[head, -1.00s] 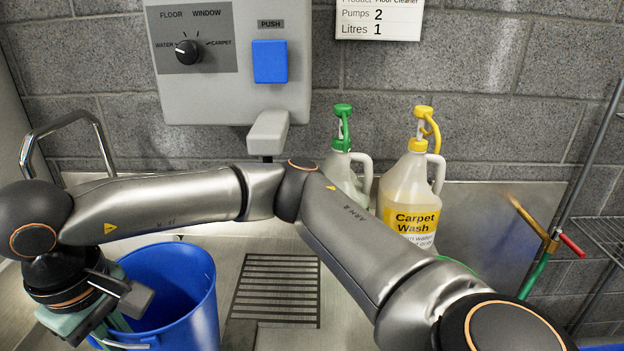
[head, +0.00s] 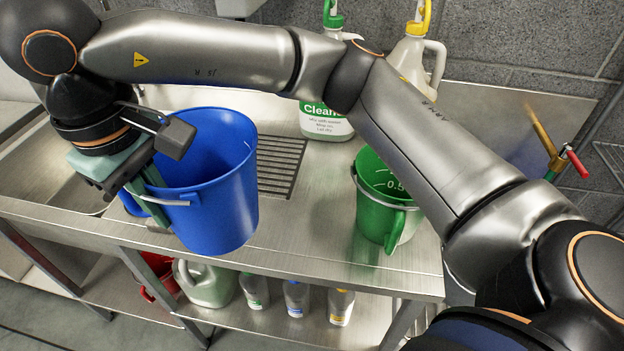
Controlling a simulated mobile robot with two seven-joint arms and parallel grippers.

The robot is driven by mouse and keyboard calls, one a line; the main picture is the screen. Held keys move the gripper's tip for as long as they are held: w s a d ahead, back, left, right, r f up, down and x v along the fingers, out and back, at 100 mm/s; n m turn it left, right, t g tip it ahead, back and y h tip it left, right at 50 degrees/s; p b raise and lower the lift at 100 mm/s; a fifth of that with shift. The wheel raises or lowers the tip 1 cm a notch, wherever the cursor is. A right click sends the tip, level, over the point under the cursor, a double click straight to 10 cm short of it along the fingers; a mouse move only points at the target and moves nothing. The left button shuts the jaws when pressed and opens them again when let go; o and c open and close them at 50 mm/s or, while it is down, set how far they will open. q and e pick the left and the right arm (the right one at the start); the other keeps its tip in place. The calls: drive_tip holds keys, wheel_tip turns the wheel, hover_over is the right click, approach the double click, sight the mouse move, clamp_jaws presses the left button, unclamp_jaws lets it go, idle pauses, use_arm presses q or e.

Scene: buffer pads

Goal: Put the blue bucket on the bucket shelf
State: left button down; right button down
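The blue bucket (head: 225,205) is upright at the left of the steel counter and overlaps its front edge in the head view. Whether its base touches the counter cannot be told. My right gripper (head: 152,198), its arm crossing from the right, is at the bucket's left side by the rim and handle mount. It appears shut on the bucket, with the fingertips partly hidden. My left gripper is not in view. A lower shelf (head: 262,322) runs under the counter; no label shows whether it is the bucket shelf.
A green bucket (head: 375,215) stands on the counter, partly behind my arm. A cleaner bottle (head: 325,118) and a carpet wash bottle (head: 432,62) stand at the back. Below are a red bucket (head: 158,272), a jug (head: 208,284) and several small bottles. A drain grate (head: 280,165) lies between.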

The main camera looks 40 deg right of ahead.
drive_tip(key=shift+s+d, duration=0.1)
drive_tip(key=shift+d, duration=0.1)
drive_tip(key=d+f, duration=0.1)
drive_tip(key=d, duration=0.2)
drive_tip(key=d+f, duration=0.1)
drive_tip(key=d, duration=0.2)
drive_tip(key=w+d+f, duration=0.1)
drive_tip(key=d+f, duration=0.1)
drive_tip(key=d, duration=0.1)
drive_tip(key=d+f, duration=0.4)
drive_tip(key=f, duration=0.5)
drive_tip(key=shift+w+d+p, duration=0.15)
drive_tip(key=shift+d+p, duration=0.15)
drive_tip(key=shift+p, duration=0.05)
drive_tip(key=shift+f, duration=0.15)
drive_tip(key=c, duration=1)
unclamp_jaws()
drive_tip(key=shift+c, duration=0.2)
